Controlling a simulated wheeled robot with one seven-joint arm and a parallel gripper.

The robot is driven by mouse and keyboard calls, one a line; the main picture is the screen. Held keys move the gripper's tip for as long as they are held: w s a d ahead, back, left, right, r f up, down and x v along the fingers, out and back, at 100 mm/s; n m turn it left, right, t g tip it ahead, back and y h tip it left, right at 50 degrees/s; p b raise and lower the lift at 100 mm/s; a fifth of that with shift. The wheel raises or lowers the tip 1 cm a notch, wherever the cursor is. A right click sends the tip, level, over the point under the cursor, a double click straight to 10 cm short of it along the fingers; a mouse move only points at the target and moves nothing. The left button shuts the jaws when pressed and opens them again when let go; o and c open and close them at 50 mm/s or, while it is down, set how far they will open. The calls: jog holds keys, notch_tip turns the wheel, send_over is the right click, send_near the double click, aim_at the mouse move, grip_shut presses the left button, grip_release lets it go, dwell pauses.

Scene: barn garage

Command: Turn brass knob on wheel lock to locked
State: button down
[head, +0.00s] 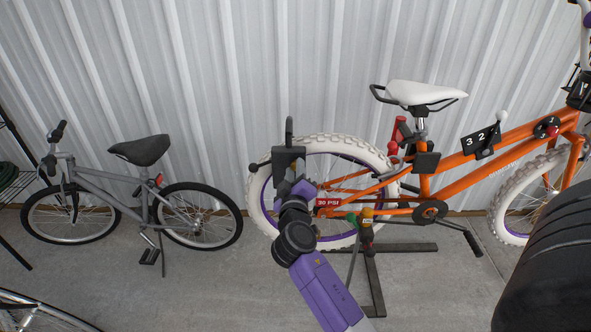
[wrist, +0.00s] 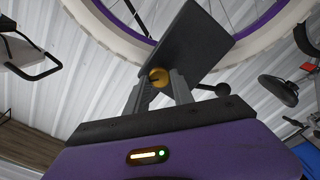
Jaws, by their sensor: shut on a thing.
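The wheel lock is a dark box (head: 287,160) with a black shackle at its top, at the left side of the orange bike's rear wheel (head: 337,141). In the wrist view the box (wrist: 190,42) stands tilted against the white tyre and purple rim. The round brass knob (wrist: 159,77) sits on the box's near face, with a dark mark on it. My gripper (wrist: 157,84) is shut on the knob, one grey finger on each side. In the head view my purple wrist hides the knob and the fingers. The knob's setting cannot be read.
A grey bike (head: 150,185) stands at the left against the corrugated wall. The orange bike (head: 480,150) rests on a dark floor stand (head: 374,285). A red "30 PSI" tag (head: 328,202) is close to my wrist. A black tyre (head: 550,265) fills the lower right.

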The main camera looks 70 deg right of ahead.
jog(key=shift+a+f+n+p, duration=0.1)
jog(key=shift+n+p, duration=0.65)
jog(key=shift+n, duration=1.3)
jog(key=shift+f+n+p, duration=0.1)
jog(key=shift+n+p, duration=0.65)
jog(key=shift+n, duration=1.3)
jog(key=c, duration=1.1)
grip_release()
jog(key=shift+b+v, duration=0.45)
jog(key=shift+v, duration=3.45)
